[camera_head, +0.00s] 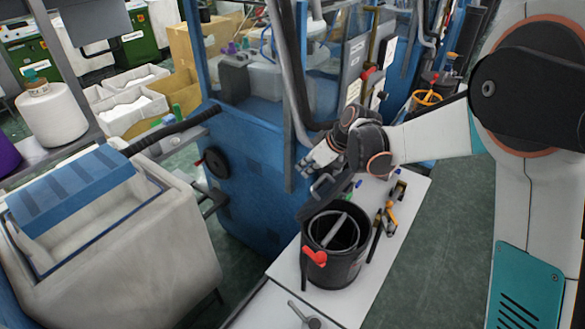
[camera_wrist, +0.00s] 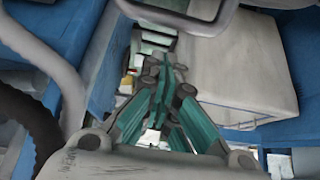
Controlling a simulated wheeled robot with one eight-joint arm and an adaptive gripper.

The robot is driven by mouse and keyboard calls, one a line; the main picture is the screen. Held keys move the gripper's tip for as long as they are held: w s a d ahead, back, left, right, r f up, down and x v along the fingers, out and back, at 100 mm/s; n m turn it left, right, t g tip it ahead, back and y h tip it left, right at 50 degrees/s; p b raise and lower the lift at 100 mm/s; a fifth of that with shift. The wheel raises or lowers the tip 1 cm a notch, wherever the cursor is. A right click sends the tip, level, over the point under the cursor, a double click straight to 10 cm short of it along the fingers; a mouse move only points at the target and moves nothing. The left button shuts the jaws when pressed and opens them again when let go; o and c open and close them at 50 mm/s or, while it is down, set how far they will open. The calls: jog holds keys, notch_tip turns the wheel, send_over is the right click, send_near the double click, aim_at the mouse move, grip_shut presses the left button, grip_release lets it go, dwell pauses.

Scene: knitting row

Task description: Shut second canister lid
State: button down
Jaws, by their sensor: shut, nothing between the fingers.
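A black round canister (camera_head: 342,270) with a red latch (camera_head: 315,256) on its front stands on a narrow white bench. Its top looks open, with a grey bar across the inside. A dark piece with a grey loop (camera_head: 322,187) rises behind its rim; I cannot tell whether it is the raised lid. My gripper (camera_head: 308,168) is above and behind the canister, beside the blue machine, and apart from the rim. In the wrist view my gripper (camera_wrist: 163,68) has its teal fingers closed together with nothing between them. The canister is not clearly visible there.
The blue machine (camera_head: 245,185) stands close left of my gripper, with a vertical grey pipe (camera_head: 290,90) nearby. Small tools (camera_head: 389,215) lie on the white bench (camera_head: 407,210) right of the canister. A large off-white bin (camera_head: 130,265) stands left.

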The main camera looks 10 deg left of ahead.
aim_at(334, 187)
jog(key=s+d+f+y+b, duration=0.1)
jog(key=d+b, duration=0.1)
jog(key=d, duration=0.1)
jog(key=s+d+f+t+y+b, duration=0.1)
jog(key=d+y+b, duration=0.1)
jog(key=d+b, duration=0.1)
jog(key=s+d+f+t+y+b, duration=0.1)
jog(key=d+y+b, duration=0.1)
jog(key=shift+s+d+f, duration=0.2)
jog(key=shift+d+f, duration=0.1)
jog(key=shift+d, duration=0.1)
jog(key=s+d+f+b, duration=0.3)
jog(key=d+f+b, duration=0.4)
jog(key=f+b, duration=0.1)
jog(key=shift+f, duration=0.35)
jog(key=shift+s+d, duration=0.1)
jog(key=shift+r, duration=0.1)
